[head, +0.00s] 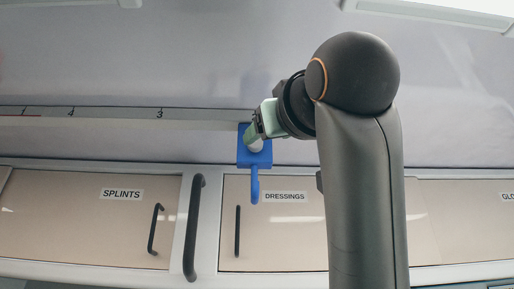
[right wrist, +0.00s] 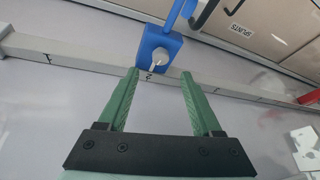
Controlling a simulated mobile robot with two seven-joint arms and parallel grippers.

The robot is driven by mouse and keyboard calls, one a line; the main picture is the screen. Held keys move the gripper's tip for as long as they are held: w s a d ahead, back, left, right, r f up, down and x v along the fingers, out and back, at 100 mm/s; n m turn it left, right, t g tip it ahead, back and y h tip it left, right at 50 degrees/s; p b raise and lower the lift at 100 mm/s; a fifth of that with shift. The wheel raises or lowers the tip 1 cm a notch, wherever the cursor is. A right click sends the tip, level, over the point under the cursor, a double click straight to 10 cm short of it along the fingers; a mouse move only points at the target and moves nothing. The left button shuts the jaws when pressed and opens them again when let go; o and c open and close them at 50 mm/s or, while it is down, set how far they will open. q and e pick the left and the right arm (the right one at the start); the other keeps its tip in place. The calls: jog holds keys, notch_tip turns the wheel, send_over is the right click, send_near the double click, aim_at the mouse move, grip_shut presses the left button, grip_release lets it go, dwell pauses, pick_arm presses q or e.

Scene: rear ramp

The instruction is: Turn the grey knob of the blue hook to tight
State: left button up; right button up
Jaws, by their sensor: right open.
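The blue hook (head: 255,170) hangs on the pale rail, its block against the rail and its hook arm pointing down. Its grey knob (right wrist: 159,59) shows on the face of the block in the right wrist view, with a light pointer near the rail's "2" mark. In the right wrist view my right gripper (right wrist: 160,74) is open, with green fingers. The knob lies just beyond and between the fingertips, and I see no contact. My left gripper is in neither view.
The numbered rail (head: 100,120) runs along the wall above cabinet doors labelled SPLINTS (head: 121,194) and DRESSINGS (head: 285,197). A dark vertical handle (head: 193,228) stands out left of the hook. A red object (right wrist: 309,98) sits farther along the rail.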

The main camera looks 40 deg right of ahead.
aim_at(256, 143)
jog(key=p+x, duration=0.2)
jog(key=x, duration=0.5)
jog(key=shift+w, duration=0.15)
grip_shut()
dwell(0.3)
